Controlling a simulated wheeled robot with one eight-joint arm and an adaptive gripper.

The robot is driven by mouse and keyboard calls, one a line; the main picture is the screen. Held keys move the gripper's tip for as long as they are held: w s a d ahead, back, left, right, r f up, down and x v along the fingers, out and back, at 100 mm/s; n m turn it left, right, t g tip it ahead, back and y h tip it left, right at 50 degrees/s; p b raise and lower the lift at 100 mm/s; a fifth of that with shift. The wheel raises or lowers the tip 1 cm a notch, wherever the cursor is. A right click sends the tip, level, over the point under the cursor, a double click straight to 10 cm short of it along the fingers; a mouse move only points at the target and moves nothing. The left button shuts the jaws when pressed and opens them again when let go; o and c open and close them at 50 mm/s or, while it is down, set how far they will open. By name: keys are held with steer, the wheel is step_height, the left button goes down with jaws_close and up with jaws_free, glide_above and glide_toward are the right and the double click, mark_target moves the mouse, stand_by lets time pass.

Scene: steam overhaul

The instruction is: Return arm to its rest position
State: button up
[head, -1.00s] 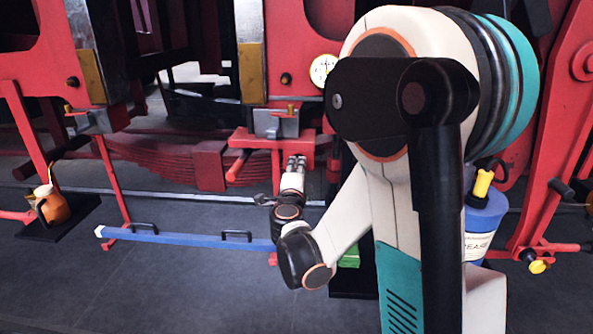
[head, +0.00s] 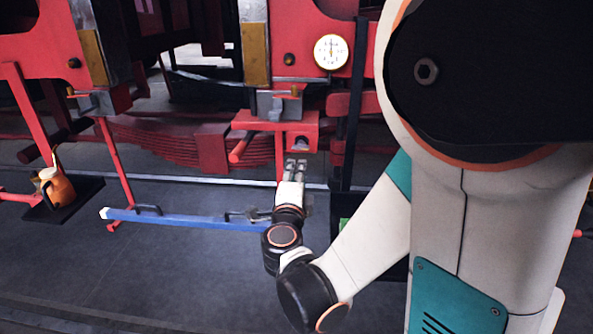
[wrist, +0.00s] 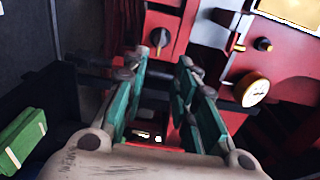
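My gripper (head: 295,168) is in the middle of the head view, at the end of my white and black arm, pointing away from the camera. It appears just in front of and below a red bracket with a grey block (head: 280,104). In the wrist view the two green-padded fingers of my gripper (wrist: 157,75) are spread apart. Nothing is held between them. My elbow and upper arm fill the right side of the head view and hide what is behind them.
A blue bar with black handles (head: 190,220) crosses the floor left of my wrist. A copper oil can (head: 60,190) stands on a dark tray at far left. A round gauge (head: 330,52) is on the red frame. A green box (wrist: 25,140) lies at left in the wrist view.

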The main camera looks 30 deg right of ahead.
stand_by(0.4)
steer(key=w+a+r+n+t+y, duration=0.1)
steer(key=a+r+n+t+y, duration=0.3)
steer(key=a+r+n+y, duration=0.4)
steer(key=s+a+n+g+y, duration=0.2)
steer(key=s+a+n+y, duration=0.15)
steer(key=a+n, duration=0.5)
steer(key=s+d+f+n+g, duration=0.2)
steer(key=s+f+n+g, duration=0.2)
steer(key=s, duration=0.5)
steer(key=s+d+f+n+g+h, duration=0.1)
steer(key=s+f+n+g, duration=0.3)
steer(key=s+f, duration=0.4)
steer(key=shift+s+d+g, duration=0.4)
steer(key=shift+d+g, duration=0.3)
steer(key=shift+g, duration=0.2)
steer(key=shift+n+h, duration=0.25)
